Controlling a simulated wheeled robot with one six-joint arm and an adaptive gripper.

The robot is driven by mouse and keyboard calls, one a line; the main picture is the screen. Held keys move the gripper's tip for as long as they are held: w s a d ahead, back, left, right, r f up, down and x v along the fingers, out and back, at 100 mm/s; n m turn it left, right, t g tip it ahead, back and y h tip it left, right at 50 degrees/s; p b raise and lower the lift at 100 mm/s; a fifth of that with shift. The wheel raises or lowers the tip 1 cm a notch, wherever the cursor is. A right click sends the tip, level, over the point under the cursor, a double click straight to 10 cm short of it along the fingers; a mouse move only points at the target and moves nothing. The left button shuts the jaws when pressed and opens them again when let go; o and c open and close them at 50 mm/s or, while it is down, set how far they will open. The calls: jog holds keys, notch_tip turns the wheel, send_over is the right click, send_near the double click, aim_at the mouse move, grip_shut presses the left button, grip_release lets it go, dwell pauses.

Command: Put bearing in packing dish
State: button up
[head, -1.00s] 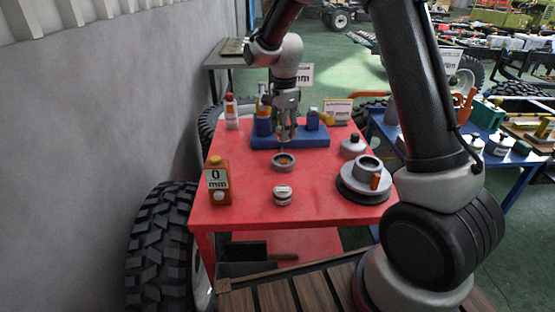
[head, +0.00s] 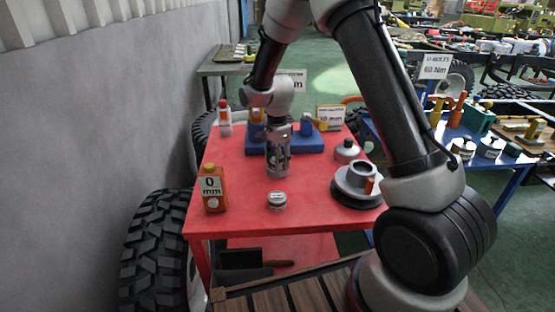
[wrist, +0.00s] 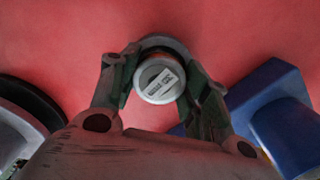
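In the wrist view my gripper (wrist: 160,75) has its two fingers on either side of a round grey piece with a white label, which I take for the bearing (wrist: 158,82). The fingers look closed on its sides. Just beyond it shows the rim of a grey round dish (wrist: 164,40), which I take for the packing dish, with a brown strip between. The piece is over or in the dish; how deep I cannot tell. In the head view my gripper (head: 278,165) points down over the dish spot and hides the piece and most of the dish.
A small silver labelled tin (head: 277,201) stands in front on the red table (head: 240,222). An orange bottle (head: 212,190) is left, a grey hub on a dark disc (head: 357,184) right. A blue fixture (head: 310,145) is behind; a grey weight (head: 346,150) stands beside it.

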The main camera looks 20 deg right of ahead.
jog(key=o, duration=0.4)
jog(key=shift+o, duration=0.2)
notch_tip(320, 180, up, 12)
jog(key=s+d+r+n+t, duration=0.1)
jog(key=s+d+r+n, duration=0.35)
jog(key=s+r, duration=0.35)
jog(key=s+d+r+n+t, duration=0.1)
jog(key=s+d+r+n, duration=0.1)
jog(key=s, duration=0.6)
jog(key=s+d+r+n+t, duration=0.1)
jog(key=s+d+r+n, duration=0.1)
jog(key=s+d+n, duration=0.3)
jog(key=s+d+r+n+t, duration=0.1)
jog(key=s+d+r+n, duration=0.2)
jog(key=s, duration=0.8)
jog(key=shift+d+n, duration=0.25)
jog(key=shift+n, duration=0.1)
